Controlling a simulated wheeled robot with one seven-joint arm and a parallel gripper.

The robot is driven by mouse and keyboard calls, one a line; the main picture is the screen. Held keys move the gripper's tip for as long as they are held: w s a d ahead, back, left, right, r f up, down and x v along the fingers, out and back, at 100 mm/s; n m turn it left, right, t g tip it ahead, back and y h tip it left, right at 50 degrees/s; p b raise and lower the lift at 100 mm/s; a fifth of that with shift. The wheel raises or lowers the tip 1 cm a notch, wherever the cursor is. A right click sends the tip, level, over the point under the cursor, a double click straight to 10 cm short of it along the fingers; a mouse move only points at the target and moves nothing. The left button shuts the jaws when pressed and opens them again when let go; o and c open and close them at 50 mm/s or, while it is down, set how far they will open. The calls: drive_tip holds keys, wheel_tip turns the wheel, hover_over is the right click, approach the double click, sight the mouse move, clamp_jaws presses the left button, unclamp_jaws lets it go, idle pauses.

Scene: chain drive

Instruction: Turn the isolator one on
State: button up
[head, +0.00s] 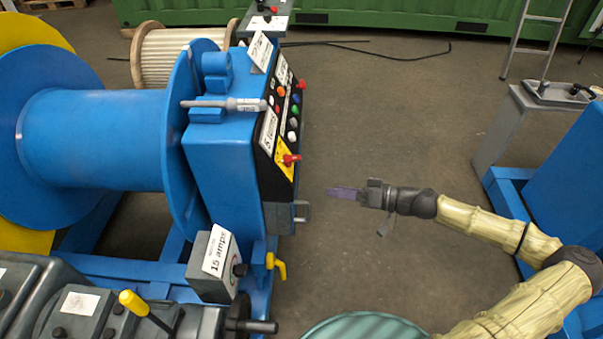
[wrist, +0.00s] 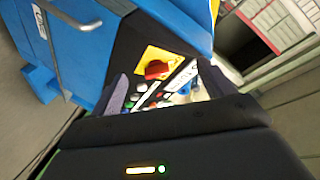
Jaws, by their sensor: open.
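A red rotary knob on a yellow plate, which looks like the isolator (head: 289,159), is on the lower part of the black control panel (head: 262,170) of the blue reel machine. Its setting and any number on it are too small to read. My gripper (head: 340,192) is open and empty, to the right of the panel and apart from it, pointing left. In the wrist view the isolator (wrist: 157,69) shows beyond and between the two fingers (wrist: 165,88). The knob is unobstructed in both views.
Several buttons and a red knob (head: 300,84) sit higher on the panel. A metal bracket (head: 301,211) juts out below it. A grey "15 amps" box (head: 214,262) and yellow lever (head: 277,266) are lower. The floor between gripper and panel is clear.

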sight(298, 160)
drive_tip(key=d+t, duration=0.1)
drive_tip(key=w+d+t, duration=0.1)
drive_tip(key=d, duration=0.1)
drive_tip(key=w+d+r+b, duration=0.1)
drive_tip(key=shift+w+d+m+t+y, duration=0.25)
drive_tip(key=shift+d+m+t+y, duration=0.05)
drive_tip(key=shift+t+y, duration=0.1)
drive_tip(key=b+x, duration=0.1)
drive_tip(key=x, duration=1.6)
drive_tip(key=shift+w+a+f+b, duration=0.15)
drive_tip(key=shift+a+b, duration=0.1)
drive_tip(key=shift+b, duration=0.15)
drive_tip(key=c, duration=1)
